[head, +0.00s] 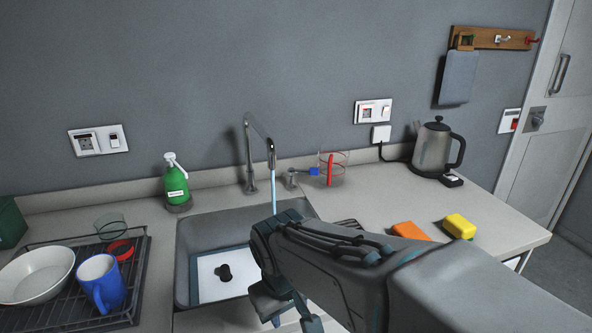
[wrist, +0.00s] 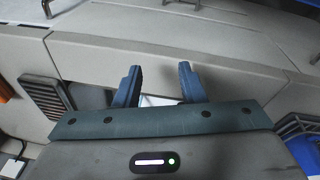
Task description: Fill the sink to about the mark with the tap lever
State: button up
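The grey sink (head: 186,265) is set in the worktop, with a white panel and a dark round piece at its bottom. The tall metal tap (head: 249,160) stands behind it, and a stream of water (head: 273,192) falls from its spout. A small metal fitting (head: 291,178), which looks like the lever, stands right of the tap's base. The water level and the mark cannot be made out; my arm hides the sink's right part. My gripper (wrist: 158,85) is open and empty, its two fingers apart. In the head view it hangs near the sink's front edge, apart from the lever.
A dish rack (head: 140,270) with a white bowl (head: 35,275) and blue mug (head: 101,283) stands left. A green soap bottle (head: 175,187) is behind the sink.

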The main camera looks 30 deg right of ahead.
aim_at(312, 171)
jog(key=k, duration=0.95)
jog(key=z, duration=2.15)
jog(key=i, duration=1.25)
jog(key=u, duration=1.9)
jog(key=i, duration=0.5)
jog(key=z, duration=0.05)
